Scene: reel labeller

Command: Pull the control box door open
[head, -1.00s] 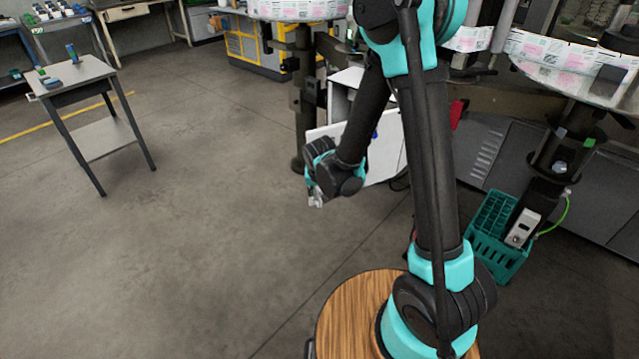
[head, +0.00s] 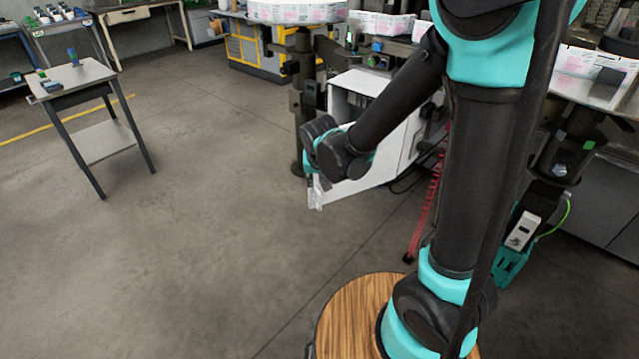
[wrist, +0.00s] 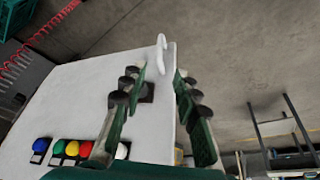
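The white control box (head: 352,82) stands in the middle of the head view. Its white door (head: 385,172) stands partly open, with its free edge out toward the lower left. My gripper (head: 316,202) is at that free edge. In the wrist view the door (wrist: 85,95) fills the left, with a pale hook-shaped handle (wrist: 161,50) near its edge. My gripper (wrist: 160,82) has its fingers apart, one over the door's face and one beyond the edge. I cannot tell whether either finger touches. Several coloured buttons (wrist: 72,148) show at the lower left.
A small grey table (head: 85,75) stands at the left. A red coiled cable (head: 428,205) hangs right of the box. A teal crate (head: 510,262) is partly hidden behind my arm. Open floor (head: 200,220) lies left of the door.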

